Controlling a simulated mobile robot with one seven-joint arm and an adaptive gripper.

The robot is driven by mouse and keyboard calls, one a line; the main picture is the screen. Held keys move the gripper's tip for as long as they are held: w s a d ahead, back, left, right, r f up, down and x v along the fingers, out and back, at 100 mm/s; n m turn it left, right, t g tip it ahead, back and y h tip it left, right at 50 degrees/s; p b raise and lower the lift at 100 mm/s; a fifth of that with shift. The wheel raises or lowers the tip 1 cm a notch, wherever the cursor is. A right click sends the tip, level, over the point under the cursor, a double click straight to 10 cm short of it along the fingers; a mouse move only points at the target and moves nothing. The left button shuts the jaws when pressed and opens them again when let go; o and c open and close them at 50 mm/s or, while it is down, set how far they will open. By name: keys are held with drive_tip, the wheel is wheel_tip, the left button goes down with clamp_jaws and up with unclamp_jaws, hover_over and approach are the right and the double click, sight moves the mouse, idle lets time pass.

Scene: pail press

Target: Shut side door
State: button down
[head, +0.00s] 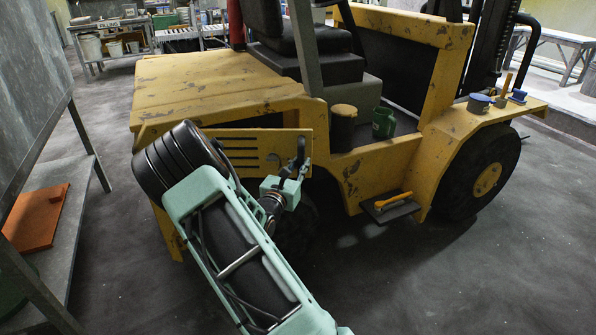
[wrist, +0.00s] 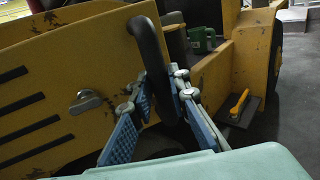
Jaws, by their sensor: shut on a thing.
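The side door (head: 262,160) is a yellow panel with dark slots on the yellow truck's flank. It stands out from the body, with a dark gap above its top edge. In the wrist view the door (wrist: 95,65) fills the left side and carries a grey oval latch (wrist: 87,101). A black curved bar handle (wrist: 148,45) rises at its right edge. My gripper (head: 298,163) is at this edge. In the wrist view my gripper (wrist: 163,88) has its blue-padded fingers on either side of the handle's lower part, shut on it.
A step (head: 390,208) with an orange-handled tool juts out low to the right. A grey table (head: 75,190) stands left. The floor at the front right is clear.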

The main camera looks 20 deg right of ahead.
drive_tip(key=shift+w+a+b+x, duration=0.1)
drive_tip(key=shift+b+x, duration=0.1)
drive_tip(key=shift+x, duration=0.95)
drive_tip(key=shift+w+a+b+x, duration=0.1)
drive_tip(key=shift+w+b+x, duration=0.1)
drive_tip(key=shift+x, duration=1)
drive_tip(key=c, duration=1.8)
unclamp_jaws()
drive_tip(key=shift+s, duration=0.1)
drive_tip(key=shift+o, duration=0.2)
drive_tip(key=shift+a, duration=0.1)
